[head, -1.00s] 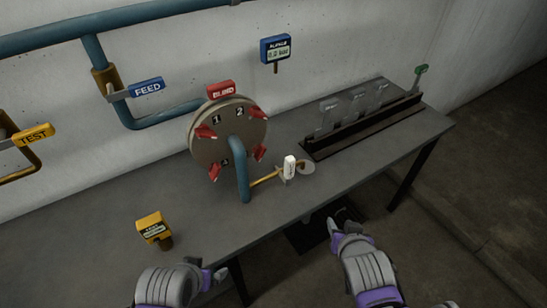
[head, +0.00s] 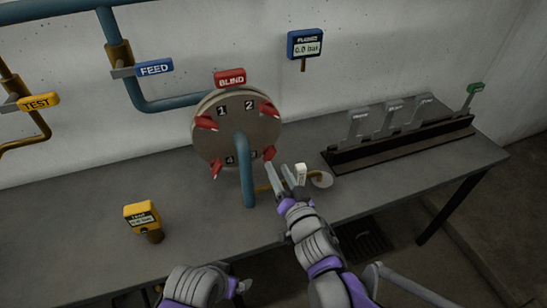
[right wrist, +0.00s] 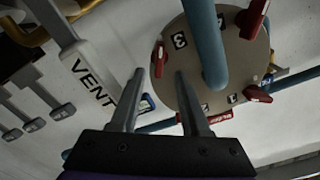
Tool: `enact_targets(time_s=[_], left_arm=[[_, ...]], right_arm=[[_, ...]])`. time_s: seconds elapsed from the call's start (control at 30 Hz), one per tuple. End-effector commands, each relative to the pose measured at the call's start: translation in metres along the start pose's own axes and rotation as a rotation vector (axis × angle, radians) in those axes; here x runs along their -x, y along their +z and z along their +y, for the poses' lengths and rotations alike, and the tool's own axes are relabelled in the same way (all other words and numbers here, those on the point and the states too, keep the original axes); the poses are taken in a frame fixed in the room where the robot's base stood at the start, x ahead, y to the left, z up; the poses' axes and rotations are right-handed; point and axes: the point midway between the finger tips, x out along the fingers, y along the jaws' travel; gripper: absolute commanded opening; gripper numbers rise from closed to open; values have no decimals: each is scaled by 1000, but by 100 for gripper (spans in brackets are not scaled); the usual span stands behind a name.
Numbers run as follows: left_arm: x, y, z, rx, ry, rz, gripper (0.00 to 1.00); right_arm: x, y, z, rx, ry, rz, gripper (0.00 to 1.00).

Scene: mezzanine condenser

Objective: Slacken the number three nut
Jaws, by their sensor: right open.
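A round grey-brown plate (head: 215,150) stands on the bench with red nuts by the numbers 1, 2, 3 and 4. The number three nut (head: 269,152) is at its lower right; the head view partly hides its number. In the right wrist view the number three nut (right wrist: 159,58) shows edge-on, beyond and roughly between my fingertips. My right gripper (head: 277,166) is open and empty, just below and in front of that nut, apparently not touching it. Its fingers also show in the right wrist view (right wrist: 158,72). My left gripper (head: 240,286) is low in front of the bench; its jaws are unclear.
A blue pipe (head: 246,175) comes down in front of the plate, left of my right gripper. The white VENT handle (head: 301,173) is close on the right. A yellow TEST gauge (head: 142,217) stands front left. A slotted rack (head: 400,142) lies at right.

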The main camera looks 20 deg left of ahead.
Motion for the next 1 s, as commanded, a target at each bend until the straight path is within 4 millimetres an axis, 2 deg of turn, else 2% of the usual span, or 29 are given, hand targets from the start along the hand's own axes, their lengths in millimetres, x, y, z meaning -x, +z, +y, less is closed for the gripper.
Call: enact_targets(time_s=[0.1,0.3,0.67,0.77,0.93,1.0], left_arm=[[2,-1,0,0,0,1,98],[4,-2,0,0,0,1,98],[4,-2,0,0,0,1,98],[4,-2,0,0,0,1,98],[4,-2,0,0,0,2,98],[4,-2,0,0,0,2,98]], right_arm=[[-23,0,0,0,-1,0,46],[-46,0,0,1,0,0,46],[-52,0,0,1,1,0,46],[-52,0,0,1,1,0,32],[-51,0,0,1,1,0,1],[-51,0,0,1,1,0,0]])
